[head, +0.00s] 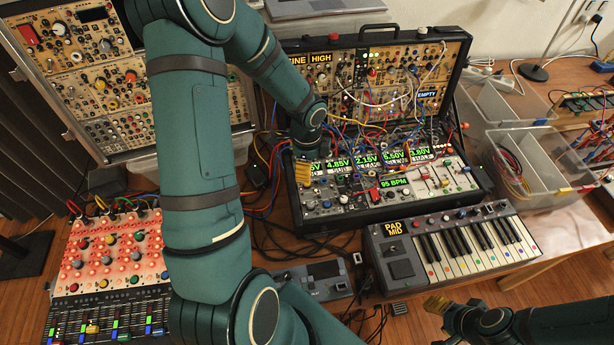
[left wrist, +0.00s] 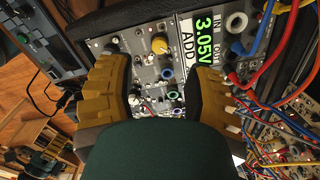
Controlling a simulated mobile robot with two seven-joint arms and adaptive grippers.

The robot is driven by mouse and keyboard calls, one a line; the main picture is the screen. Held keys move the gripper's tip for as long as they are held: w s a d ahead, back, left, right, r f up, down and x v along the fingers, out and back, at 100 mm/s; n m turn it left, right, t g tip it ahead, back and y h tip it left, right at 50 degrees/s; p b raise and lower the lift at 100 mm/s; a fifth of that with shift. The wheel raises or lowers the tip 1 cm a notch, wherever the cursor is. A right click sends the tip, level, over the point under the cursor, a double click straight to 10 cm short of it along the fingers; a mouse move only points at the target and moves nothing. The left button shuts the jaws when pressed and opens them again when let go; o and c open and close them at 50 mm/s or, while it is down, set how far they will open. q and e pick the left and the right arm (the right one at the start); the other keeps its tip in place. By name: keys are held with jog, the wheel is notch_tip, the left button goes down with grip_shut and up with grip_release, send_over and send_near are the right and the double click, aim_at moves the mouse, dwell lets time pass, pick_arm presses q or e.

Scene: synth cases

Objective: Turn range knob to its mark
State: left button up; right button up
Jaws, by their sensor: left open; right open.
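The modular synth case (head: 462,70) stands open on the table, with upright panels and a lower sloped row under green voltage displays. My left gripper (head: 303,172) is over the left end of that row, partly hidden by its own arm in the head view. In the left wrist view my left gripper (left wrist: 160,68) is open and empty. Its fingers stand either side of a silver panel with a yellow-topped knob (left wrist: 160,45) and a blue-ringed jack below it. No range label is readable, so I cannot tell which knob it is. My right gripper (head: 437,304) is open and empty at the lower right.
Patch cables (left wrist: 285,50) hang close beside the right finger. A keyboard (head: 455,245) reading PAD MID lies in front of the case. A red-lit panel (head: 105,250) stands at left, clear bins (head: 545,165) at right. My left arm crosses the picture.

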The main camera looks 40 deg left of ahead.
pick_arm(q)
notch_tip(320, 180, up, 5)
dwell(0.3)
dwell(0.5)
